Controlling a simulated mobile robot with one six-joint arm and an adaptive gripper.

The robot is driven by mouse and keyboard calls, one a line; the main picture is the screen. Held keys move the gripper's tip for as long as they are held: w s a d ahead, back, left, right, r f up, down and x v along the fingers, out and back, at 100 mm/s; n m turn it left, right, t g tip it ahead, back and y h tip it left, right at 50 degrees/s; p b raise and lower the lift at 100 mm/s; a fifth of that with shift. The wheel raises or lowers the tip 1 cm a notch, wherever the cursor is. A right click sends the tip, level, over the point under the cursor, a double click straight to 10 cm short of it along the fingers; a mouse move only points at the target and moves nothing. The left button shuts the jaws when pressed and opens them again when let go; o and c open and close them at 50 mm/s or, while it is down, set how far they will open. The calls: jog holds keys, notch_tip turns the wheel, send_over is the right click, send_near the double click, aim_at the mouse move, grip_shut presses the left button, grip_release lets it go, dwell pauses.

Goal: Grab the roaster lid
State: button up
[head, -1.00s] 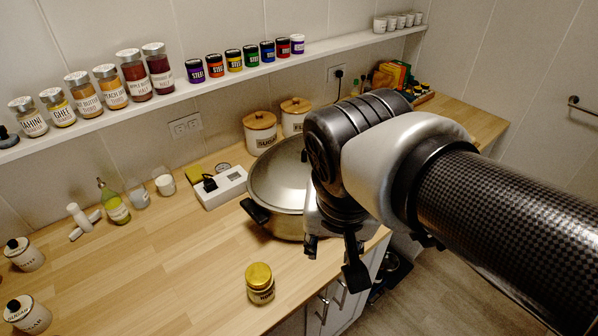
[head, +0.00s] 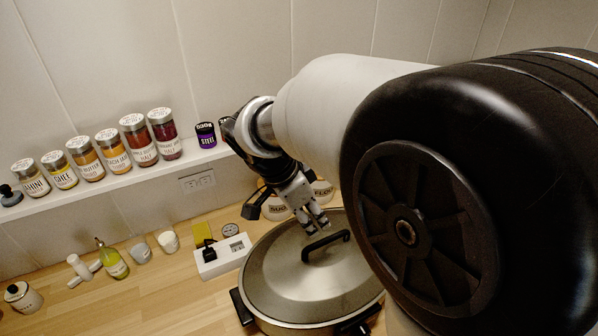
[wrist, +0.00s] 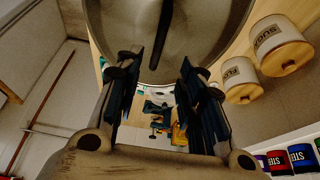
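The roaster lid (head: 283,270) is a shiny metal dome with a black bar handle (head: 326,245), resting on the roaster pot (head: 287,328) on the wooden counter. My gripper (head: 322,224) is above the back of the lid, just behind and above the handle, apparently apart from it. In the wrist view my gripper (wrist: 158,65) has its two dark fingers spread, with nothing between them. The lid (wrist: 210,25) fills the top there, and its handle (wrist: 163,30) lies beyond the fingertips. My arm hides the right part of the lid in the head view.
Sugar and flour canisters (wrist: 282,45) (wrist: 240,80) stand close behind the roaster. A white power box (head: 222,256) sits left of it. A shelf (head: 100,198) with jars runs along the wall above. The counter's left front (head: 130,305) is mostly clear.

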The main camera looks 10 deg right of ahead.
send_over(326, 239)
jog(key=a, duration=0.2)
jog(key=f, duration=0.3)
jog(key=f+b, duration=0.1)
jog(key=f, duration=0.1)
jog(key=shift+s+a+f, duration=0.1)
jog(key=shift+s+f, duration=0.15)
jog(key=shift+f, duration=0.05)
jog(key=b+x, duration=0.1)
jog(key=x, duration=0.4)
jog(key=shift+s+f, duration=0.1)
jog(key=shift+s, duration=0.05)
grip_shut()
